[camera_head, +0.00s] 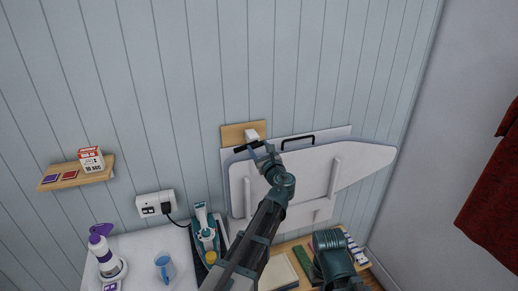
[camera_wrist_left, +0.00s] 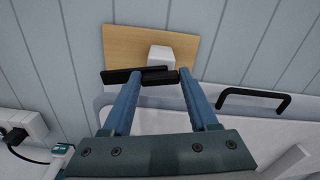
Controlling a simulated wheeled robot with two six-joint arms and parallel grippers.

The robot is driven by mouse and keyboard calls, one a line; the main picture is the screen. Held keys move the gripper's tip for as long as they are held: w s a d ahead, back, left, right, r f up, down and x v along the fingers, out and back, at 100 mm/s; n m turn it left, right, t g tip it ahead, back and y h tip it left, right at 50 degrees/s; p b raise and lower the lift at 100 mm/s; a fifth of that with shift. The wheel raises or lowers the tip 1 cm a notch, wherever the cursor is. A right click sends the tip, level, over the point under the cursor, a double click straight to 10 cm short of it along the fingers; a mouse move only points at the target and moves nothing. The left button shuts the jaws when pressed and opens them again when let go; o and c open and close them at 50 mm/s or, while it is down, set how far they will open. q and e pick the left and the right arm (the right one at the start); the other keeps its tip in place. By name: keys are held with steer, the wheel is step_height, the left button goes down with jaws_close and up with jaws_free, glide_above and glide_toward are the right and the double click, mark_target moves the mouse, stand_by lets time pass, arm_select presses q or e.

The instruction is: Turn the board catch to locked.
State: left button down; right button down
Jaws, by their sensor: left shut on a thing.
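The board catch is a white block (camera_head: 251,134) with a black lever on a wooden plate (camera_head: 232,132) on the wall. In the left wrist view, the white block (camera_wrist_left: 160,54) sits just beyond the fingertips. The black lever (camera_wrist_left: 115,76) lies roughly level across the picture, its left end reaching past the left finger. My left gripper (camera_wrist_left: 158,77) is shut on the lever; the same gripper (camera_head: 258,148) shows at the catch in the head view. The white ironing board (camera_head: 362,158) stands against the wall behind my left arm, which hides part of it. My right gripper is out of view.
A black handle (camera_head: 298,141) is at the board's top edge, right of the catch. A small shelf (camera_head: 62,181) with a box is at left. A red cloth hangs at right.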

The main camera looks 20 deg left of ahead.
arm_select(q)
steer(key=n, duration=0.4)
steer(key=shift+n, duration=0.4)
steer(key=n, duration=0.3)
steer(key=shift+a+f+n, duration=0.1)
steer(key=shift+n, duration=0.2)
steer(key=n, duration=0.3)
steer(key=shift+s, duration=0.1)
steer(key=shift+f+n, duration=0.15)
steer(key=shift+n, duration=1.85)
steer(key=shift+c, duration=0.8)
jaws_free()
steer(key=v, duration=1.3)
steer(key=shift+s+d, duration=0.25)
steer(key=shift+s, duration=0.1)
